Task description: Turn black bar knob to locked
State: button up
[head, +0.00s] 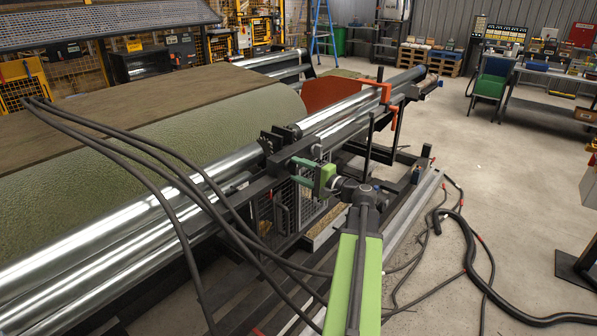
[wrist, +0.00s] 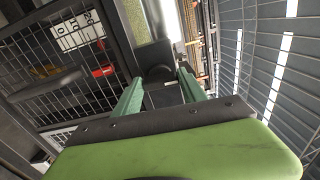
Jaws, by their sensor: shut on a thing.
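My gripper (head: 297,171) is at the side of the roller machine, by a dark frame end in the head view. In the wrist view its two green fingers (wrist: 159,88) reach toward a dark square mount. They are shut on the black bar knob (wrist: 158,73), which sits between their tips in front of the mount. The knob is small and dark there, so its exact turn is hard to read. In the head view I cannot make the knob out clearly beside the fingers.
A white label panel (wrist: 76,32) and wire mesh (wrist: 45,75) are beside the knob. Shiny rollers (head: 110,240) and green turf (head: 200,130) lie to the left. Black hoses (head: 468,240) lie on the floor at right. Open floor (head: 500,180) lies beyond.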

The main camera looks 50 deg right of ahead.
jog(key=shift+n, duration=0.4)
jog(key=o, duration=1.4)
jog(key=shift+c, duration=0.2)
jog(key=s+d, duration=0.1)
jog(key=s, duration=1.6)
jog(key=shift+s+d, duration=0.2)
jog(key=shift+d, duration=0.05)
jog(key=shift+s+f, duration=0.1)
